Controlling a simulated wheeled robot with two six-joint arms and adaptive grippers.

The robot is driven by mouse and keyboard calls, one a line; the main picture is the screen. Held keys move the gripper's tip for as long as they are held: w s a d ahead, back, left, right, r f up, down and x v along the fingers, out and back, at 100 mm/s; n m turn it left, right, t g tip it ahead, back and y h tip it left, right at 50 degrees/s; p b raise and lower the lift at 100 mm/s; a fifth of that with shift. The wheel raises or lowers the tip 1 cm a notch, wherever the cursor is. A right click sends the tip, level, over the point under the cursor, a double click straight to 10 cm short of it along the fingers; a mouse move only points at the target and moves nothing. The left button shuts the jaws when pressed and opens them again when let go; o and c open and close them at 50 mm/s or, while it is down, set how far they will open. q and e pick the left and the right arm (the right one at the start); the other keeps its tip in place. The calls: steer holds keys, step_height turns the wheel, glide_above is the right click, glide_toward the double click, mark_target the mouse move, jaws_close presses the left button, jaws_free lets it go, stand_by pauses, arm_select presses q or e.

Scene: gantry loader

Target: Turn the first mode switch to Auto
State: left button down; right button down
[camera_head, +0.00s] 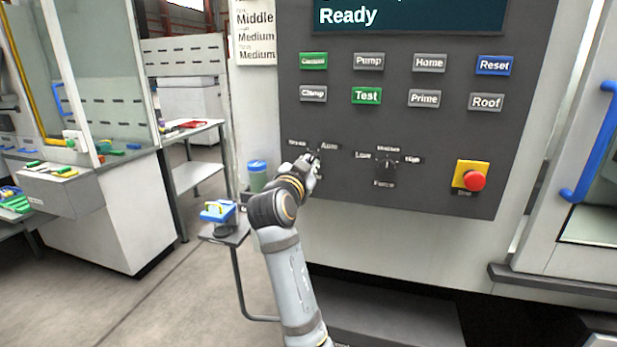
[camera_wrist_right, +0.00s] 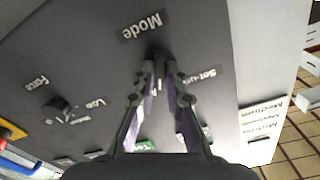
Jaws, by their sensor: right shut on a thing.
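The mode switch (camera_wrist_right: 157,52) is a small dark knob below the Mode label (camera_wrist_right: 142,25) in the right wrist view, where the panel appears upside down. My right gripper (camera_wrist_right: 158,68) is shut on this knob, its two fingers on either side. In the head view my right gripper (camera_head: 312,161) is against the panel's lower left and mostly covers the knob. The Auto label (camera_head: 329,146) shows just above right of the gripper. Which way the knob points is hidden by the fingers. My left gripper is not in view.
The Force switch (camera_head: 386,168) sits right of the gripper, with a red emergency stop (camera_head: 475,180) on a yellow plate further right. Several buttons, such as Test (camera_head: 366,96), are above. The screen (camera_head: 408,15) reads Ready. A small stand (camera_head: 231,234) is at lower left.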

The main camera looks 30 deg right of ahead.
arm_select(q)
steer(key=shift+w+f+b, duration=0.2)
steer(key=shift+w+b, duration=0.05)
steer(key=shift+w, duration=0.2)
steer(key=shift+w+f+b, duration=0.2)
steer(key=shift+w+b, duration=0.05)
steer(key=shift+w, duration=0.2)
arm_select(e)
steer(key=shift+m, duration=0.6)
steer(key=c, duration=1.4)
jaws_free()
steer(key=shift+r, duration=0.1)
step_height(320, 180, up, 10)
steer(key=shift+f, duration=0.1)
